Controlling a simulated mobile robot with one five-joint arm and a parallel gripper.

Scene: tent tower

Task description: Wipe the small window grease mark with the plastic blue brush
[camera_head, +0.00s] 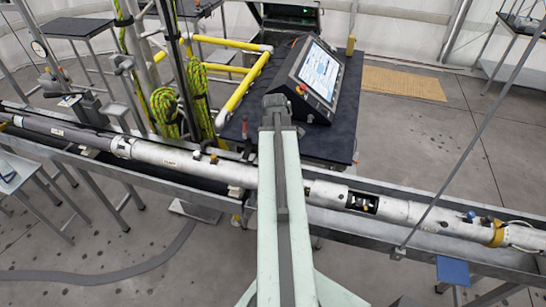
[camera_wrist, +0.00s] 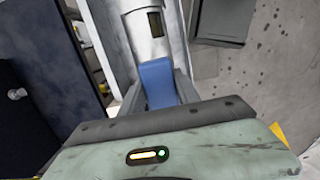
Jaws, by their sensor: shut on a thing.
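The blue brush (camera_wrist: 157,80) stands between the two grey fingers of my gripper (camera_wrist: 160,88) in the wrist view, held shut. Only its smooth blue upper part shows; its bristles are not visible. Beyond it is a light metal tube with a small dark window (camera_wrist: 155,24), apart from the brush in the picture; the depth gap is hard to judge. In the head view a dark window opening (camera_head: 361,203) shows in the long tube, right of my arm. I cannot make out a grease mark for certain. My gripper and the brush are not visible in the head view.
The long tube (camera_head: 180,160) lies in a metal trough across the head view. A tilted screen (camera_head: 319,72) stands on a dark table (camera_head: 340,143) behind it. Yellow railings (camera_head: 248,82) and coiled green ropes are at left. A thin pole crosses at right.

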